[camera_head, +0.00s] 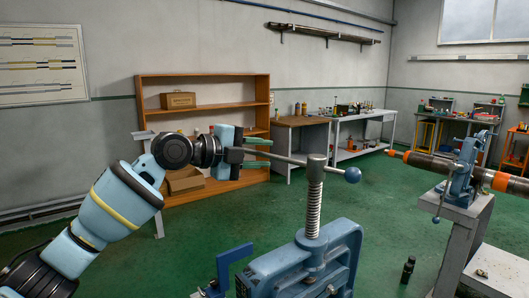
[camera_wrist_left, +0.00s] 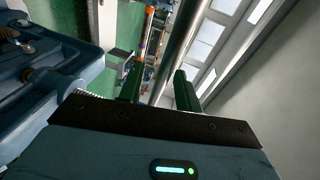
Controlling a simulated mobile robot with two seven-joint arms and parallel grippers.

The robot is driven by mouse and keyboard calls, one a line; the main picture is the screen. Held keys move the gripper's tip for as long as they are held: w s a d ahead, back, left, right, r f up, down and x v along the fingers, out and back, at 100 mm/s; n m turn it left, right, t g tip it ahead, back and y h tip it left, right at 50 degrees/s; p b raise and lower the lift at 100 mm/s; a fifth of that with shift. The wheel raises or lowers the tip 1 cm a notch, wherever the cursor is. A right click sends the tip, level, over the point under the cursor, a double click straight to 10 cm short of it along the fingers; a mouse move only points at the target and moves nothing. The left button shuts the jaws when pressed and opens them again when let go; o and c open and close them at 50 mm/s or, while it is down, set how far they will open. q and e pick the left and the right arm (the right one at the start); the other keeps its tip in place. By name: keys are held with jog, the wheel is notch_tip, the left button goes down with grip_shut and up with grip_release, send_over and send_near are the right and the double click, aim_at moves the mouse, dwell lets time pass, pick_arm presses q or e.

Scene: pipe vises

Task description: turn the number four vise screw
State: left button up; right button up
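A blue pipe vise (camera_head: 335,255) stands in the near foreground of the head view. Its upright threaded screw (camera_head: 314,208) rises from the top and carries a grey cross bar handle (camera_head: 285,159) with a blue ball (camera_head: 352,175) on its right end. No number is readable on it. My left gripper (camera_head: 270,153) is at the handle's left part, its green fingers above and below the bar. In the left wrist view the bar (camera_wrist_left: 183,45) runs between the two open fingers (camera_wrist_left: 158,82), with gaps visible. The bar's left end is hidden by the gripper. My right gripper is not in view.
A second blue vise (camera_head: 463,170) holding a pipe (camera_head: 430,162) with orange bands stands on a grey pedestal (camera_head: 462,225) at right. A small black bottle (camera_head: 408,269) is near it. A wooden shelf (camera_head: 205,80) and workbenches (camera_head: 355,130) line the back.

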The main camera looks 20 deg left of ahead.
pick_arm(q)
jog(key=shift+x, duration=0.75)
jog(key=shift+f, duration=0.1)
grip_shut()
